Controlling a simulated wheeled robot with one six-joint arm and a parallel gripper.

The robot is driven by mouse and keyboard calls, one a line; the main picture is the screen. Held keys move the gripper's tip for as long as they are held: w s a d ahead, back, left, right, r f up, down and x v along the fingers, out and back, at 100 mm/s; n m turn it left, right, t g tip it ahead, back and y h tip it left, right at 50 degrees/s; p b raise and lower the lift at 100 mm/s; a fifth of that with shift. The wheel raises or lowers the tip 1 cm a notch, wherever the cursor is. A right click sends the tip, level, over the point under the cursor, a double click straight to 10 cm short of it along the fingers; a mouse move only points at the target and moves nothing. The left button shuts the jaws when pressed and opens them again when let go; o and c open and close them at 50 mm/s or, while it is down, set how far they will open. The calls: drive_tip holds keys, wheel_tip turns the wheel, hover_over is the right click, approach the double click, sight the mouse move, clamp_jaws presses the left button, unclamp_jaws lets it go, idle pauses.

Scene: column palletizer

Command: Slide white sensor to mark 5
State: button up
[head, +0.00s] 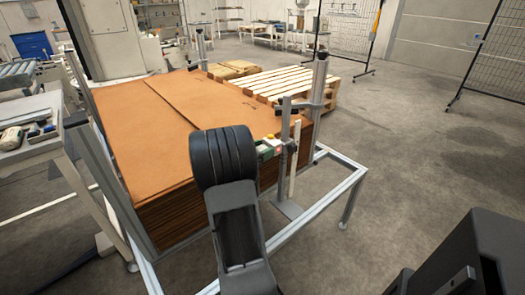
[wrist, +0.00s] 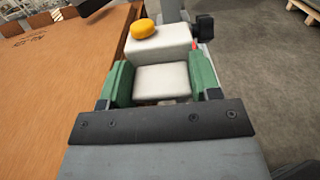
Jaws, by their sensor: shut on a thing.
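The white sensor (wrist: 160,44) is a pale block with a round orange-yellow cap on top, seen in the wrist view. My gripper (wrist: 162,80) is shut on it, with green finger pads pressed on its left and right sides. In the head view my gripper (head: 268,150) is at the grey upright post (head: 285,165), largely behind my dark wrist, and the sensor is mostly hidden there. A pale vertical strip (head: 294,160) stands beside the post. Its marks are too small to read, so I cannot tell which mark the sensor is at.
A tall stack of brown cardboard sheets (head: 145,125) stands left of the post, close to my gripper. A metal frame rail (head: 330,190) runs around it at the front right. A wooden pallet (head: 285,82) lies behind. The floor at the right is open.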

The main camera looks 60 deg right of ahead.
drive_tip(key=shift+r, duration=0.3)
drive_tip(key=o, duration=0.9)
drive_tip(key=shift+c, duration=0.2)
drive_tip(key=o, duration=0.4)
drive_tip(key=shift+f, duration=0.1)
drive_tip(key=p+v, duration=0.1)
drive_tip(key=v, duration=1.2)
drive_tip(key=shift+w+a, duration=0.15)
drive_tip(key=shift+a, duration=0.25)
drive_tip(key=shift+f, duration=0.1)
